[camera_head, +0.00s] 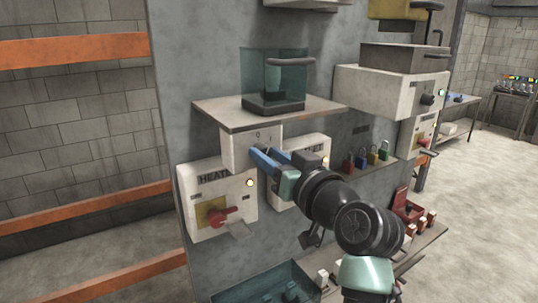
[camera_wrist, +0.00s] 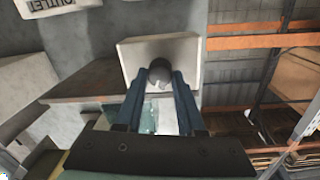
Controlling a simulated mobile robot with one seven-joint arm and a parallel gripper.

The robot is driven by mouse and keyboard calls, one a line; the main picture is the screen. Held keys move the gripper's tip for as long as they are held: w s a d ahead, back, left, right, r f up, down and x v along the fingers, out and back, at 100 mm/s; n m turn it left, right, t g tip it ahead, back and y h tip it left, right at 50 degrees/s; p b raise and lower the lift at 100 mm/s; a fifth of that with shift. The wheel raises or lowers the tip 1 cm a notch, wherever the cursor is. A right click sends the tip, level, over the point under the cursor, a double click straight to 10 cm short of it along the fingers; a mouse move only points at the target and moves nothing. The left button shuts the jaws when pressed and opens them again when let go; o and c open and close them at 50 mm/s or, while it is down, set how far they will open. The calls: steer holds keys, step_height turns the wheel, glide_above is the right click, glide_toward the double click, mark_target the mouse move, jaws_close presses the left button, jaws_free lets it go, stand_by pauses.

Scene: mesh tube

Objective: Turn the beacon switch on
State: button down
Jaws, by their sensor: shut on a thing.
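A white box (camera_head: 233,150) hangs on the grey panel under a small shelf. Its lettering is too small to read, so I cannot tell whether it is the beacon switch. In the wrist view the same box (camera_wrist: 185,50) carries a dark rounded knob (camera_wrist: 159,72). My gripper (camera_head: 262,154) reaches the box from the right with its blue fingers. In the wrist view the gripper (camera_wrist: 159,80) has its fingertips on both sides of the knob, shut on it. The knob is hidden behind the fingers in the head view.
A box labelled HEAT, its end hidden, with a red knob (camera_head: 217,216) and lit lamp (camera_head: 250,183) is below left. The shelf (camera_head: 215,111) above bears a teal clear container (camera_head: 273,75). Coloured padlocks (camera_head: 372,159) hang to the right. A teal tray (camera_head: 267,284) is below.

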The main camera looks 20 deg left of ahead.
steer(key=m+p, duration=0.1)
steer(key=m, duration=0.3)
steer(key=shift+w+m+p, duration=0.1)
steer(key=shift+m+p, duration=0.55)
steer(key=shift+m, duration=0.85)
steer(key=shift+f, duration=0.1)
steer(key=c, duration=0.5)
jaws_free()
steer(key=shift+d, duration=0.1)
